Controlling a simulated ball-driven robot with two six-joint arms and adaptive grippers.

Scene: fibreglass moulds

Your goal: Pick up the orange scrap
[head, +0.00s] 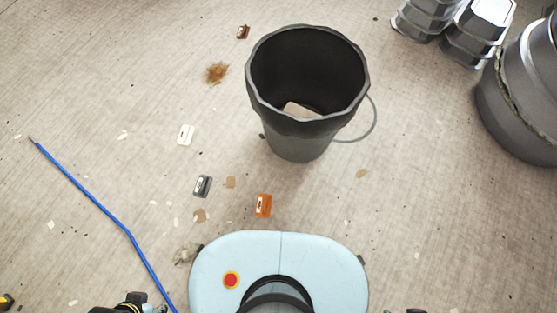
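The orange scrap (263,206) is a small orange piece with a pale label and dark marks. It lies flat on the floor just in front of my pale blue base, below the dark bucket in the head view. My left gripper (137,304) shows only in part at the bottom edge, left of my base. It is apart from the scrap, and its fingers cannot be made out. My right gripper cannot be made out; only a small dark bit shows at the bottom edge right of my base.
A dark bucket (300,134) with a pale piece (300,110) inside stands beyond the scrap. A grey scrap (203,186), a white scrap (185,134) and a brown-red scrap (243,32) lie around. A blue rod (85,190) lies left. Metal moulds (478,35) stand upper right.

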